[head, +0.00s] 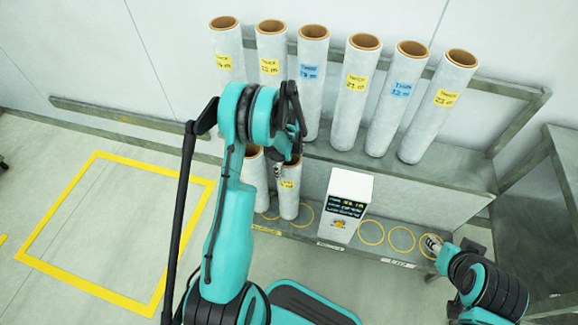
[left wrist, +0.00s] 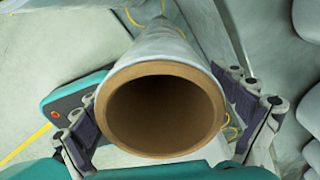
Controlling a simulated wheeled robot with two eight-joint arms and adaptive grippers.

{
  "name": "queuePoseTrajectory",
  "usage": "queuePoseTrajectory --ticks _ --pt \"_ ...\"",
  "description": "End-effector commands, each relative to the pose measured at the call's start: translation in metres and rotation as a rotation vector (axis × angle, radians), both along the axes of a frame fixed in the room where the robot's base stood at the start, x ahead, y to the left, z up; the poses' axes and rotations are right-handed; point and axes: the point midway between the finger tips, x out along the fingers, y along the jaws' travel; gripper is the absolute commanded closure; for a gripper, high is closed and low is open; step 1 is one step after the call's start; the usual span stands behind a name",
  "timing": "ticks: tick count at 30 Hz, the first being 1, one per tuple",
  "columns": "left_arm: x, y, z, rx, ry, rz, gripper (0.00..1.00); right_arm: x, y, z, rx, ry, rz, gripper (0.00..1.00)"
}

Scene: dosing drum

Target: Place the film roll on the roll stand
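A white film roll (head: 289,200) with a brown core and a yellow label stands upright, its lower end at the low shelf with yellow rings (head: 371,233). My left gripper (head: 287,163) is at its top end.
Several labelled film rolls (head: 351,95) stand in a row on the upper rack (head: 450,165). A white box with a dark display (head: 349,206) stands on the low shelf. Several rings beside it are empty. A yellow floor square (head: 90,290) at left is clear.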

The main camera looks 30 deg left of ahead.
Motion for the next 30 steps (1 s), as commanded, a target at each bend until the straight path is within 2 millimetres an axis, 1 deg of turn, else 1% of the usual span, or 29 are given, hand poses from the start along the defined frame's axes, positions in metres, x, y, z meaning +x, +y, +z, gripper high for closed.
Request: queuePoseTrajectory --ticks 8,11,14,21,24,27,30 --pt "0.000 0.000 0.001 0.000 0.000 0.000 0.00 0.000 0.000 0.000 0.000 0.000 0.000 0.60" --pt "0.000 0.000 0.005 0.000 0.000 0.000 0.00 0.000 0.000 0.005 0.000 0.000 0.000 0.60" --pt "0.000 0.000 0.020 0.000 0.000 0.000 0.00 0.000 0.000 0.011 0.000 0.000 0.000 0.60" --pt "0.000 0.000 0.075 0.000 0.000 0.000 0.00 0.000 0.000 0.032 0.000 0.000 0.000 0.60" --pt "0.000 0.000 0.095 0.000 0.000 0.000 0.00 0.000 0.000 0.039 0.000 0.000 0.000 0.60" --pt "0.000 0.000 0.109 0.000 0.000 0.000 0.00 0.000 0.000 0.044 0.000 0.000 0.000 0.60" --pt "0.000 0.000 0.119 0.000 0.000 0.000 0.00 0.000 0.000 0.046 0.000 0.000 0.000 0.60"
